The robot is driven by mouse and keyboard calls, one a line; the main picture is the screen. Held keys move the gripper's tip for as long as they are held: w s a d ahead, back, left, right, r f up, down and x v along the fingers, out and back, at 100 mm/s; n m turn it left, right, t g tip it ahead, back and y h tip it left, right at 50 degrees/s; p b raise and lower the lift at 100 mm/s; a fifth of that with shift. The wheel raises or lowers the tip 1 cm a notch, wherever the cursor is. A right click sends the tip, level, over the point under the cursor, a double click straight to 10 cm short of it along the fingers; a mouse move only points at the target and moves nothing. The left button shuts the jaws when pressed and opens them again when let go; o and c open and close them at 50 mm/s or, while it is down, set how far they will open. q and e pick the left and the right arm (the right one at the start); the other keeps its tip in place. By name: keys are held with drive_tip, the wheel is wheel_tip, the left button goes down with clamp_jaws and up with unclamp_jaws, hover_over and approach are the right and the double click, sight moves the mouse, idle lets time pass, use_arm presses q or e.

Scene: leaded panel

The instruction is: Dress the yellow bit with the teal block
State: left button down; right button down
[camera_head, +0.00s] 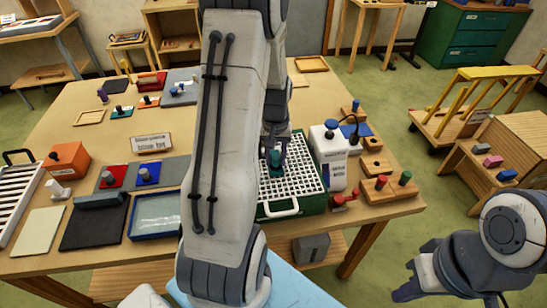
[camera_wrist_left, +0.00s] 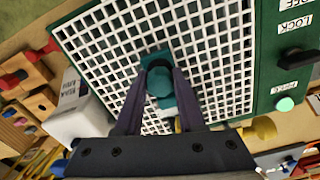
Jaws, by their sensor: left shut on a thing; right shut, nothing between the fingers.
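My left gripper (camera_wrist_left: 158,88) is shut on the teal block's round knob. The teal block (camera_wrist_left: 155,58) is over the white grid of the green machine (camera_wrist_left: 85,45); I cannot tell whether it touches the grid. In the head view the teal block (camera_head: 276,170) shows beside my left arm, which hides part of the grid. A small yellow piece (camera_wrist_left: 178,125) shows below the block between the fingers, mostly hidden; I cannot tell if it is the yellow bit. My right gripper (camera_head: 403,293) is shut and empty at the lower right, away from the table.
A white labelled unit (camera_head: 328,155) stands right of the grid, beside wooden holders (camera_head: 390,190). A red clamp-like piece (camera_head: 345,199) is near the front edge. Left lie red and blue blocks (camera_head: 148,174), a blue-rimmed tray (camera_head: 155,216) and a black mat (camera_head: 95,225).

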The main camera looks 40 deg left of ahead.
use_arm(q)
drive_tip(key=shift+w+d, duration=0.25)
drive_tip(key=shift+s+a, duration=0.15)
idle(0.3)
drive_tip(key=shift+s+a, duration=0.3)
drive_tip(key=shift+a, duration=0.1)
drive_tip(key=shift+s+a, duration=0.1)
idle(0.4)
drive_tip(key=shift+s+a, duration=0.25)
drive_tip(key=shift+s, duration=0.1)
drive_tip(key=shift+s, duration=0.15)
drive_tip(key=shift+w+d, duration=0.15)
drive_tip(key=shift+w, duration=0.1)
